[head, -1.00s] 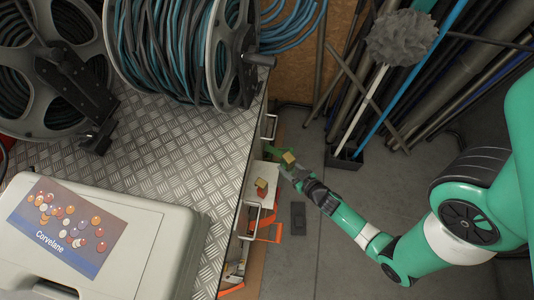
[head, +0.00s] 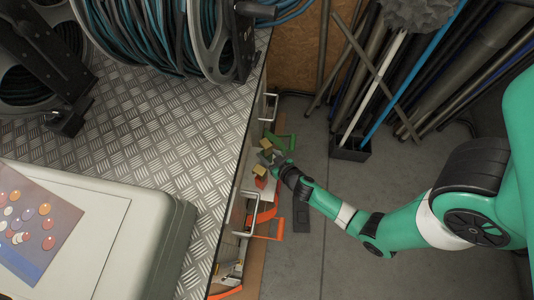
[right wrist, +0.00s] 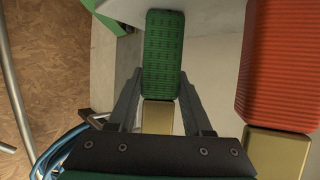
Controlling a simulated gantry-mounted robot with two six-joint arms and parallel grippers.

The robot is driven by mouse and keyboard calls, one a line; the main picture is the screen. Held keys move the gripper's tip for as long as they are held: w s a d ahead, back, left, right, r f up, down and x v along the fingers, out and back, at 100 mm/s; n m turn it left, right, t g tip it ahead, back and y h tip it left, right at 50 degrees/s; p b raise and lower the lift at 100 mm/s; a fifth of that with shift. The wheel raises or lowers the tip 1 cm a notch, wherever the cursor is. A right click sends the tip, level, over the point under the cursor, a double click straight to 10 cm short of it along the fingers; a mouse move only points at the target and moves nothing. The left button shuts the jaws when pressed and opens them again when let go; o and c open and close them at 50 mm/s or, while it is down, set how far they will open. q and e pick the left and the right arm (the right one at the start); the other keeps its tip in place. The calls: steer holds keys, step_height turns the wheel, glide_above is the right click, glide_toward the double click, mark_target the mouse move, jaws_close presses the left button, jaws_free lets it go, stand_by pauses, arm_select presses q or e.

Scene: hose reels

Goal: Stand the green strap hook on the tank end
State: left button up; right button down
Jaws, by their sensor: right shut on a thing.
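My right gripper (head: 268,157) is shut on the green strap hook, a ribbed green block (right wrist: 163,55) with a gold end (right wrist: 158,116) nearest the wrist. One finger lies on each side of it. In the head view its gold end (head: 266,143) shows at the fingertips, and most of the green part is hidden. A pale surface (right wrist: 213,58), seemingly the tank end, lies beyond the hook in the right wrist view. I cannot tell whether the hook touches it. My left gripper is not in view.
A red block (right wrist: 270,70) with a gold end stands close right of the held hook in the wrist view. Open floor (head: 320,210) lies to the right.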

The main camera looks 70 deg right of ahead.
steer(key=shift+c, duration=1.6)
jaws_free()
steer(key=shift+r, duration=0.1)
steer(key=v, duration=1.2)
steer(key=shift+p, duration=0.35)
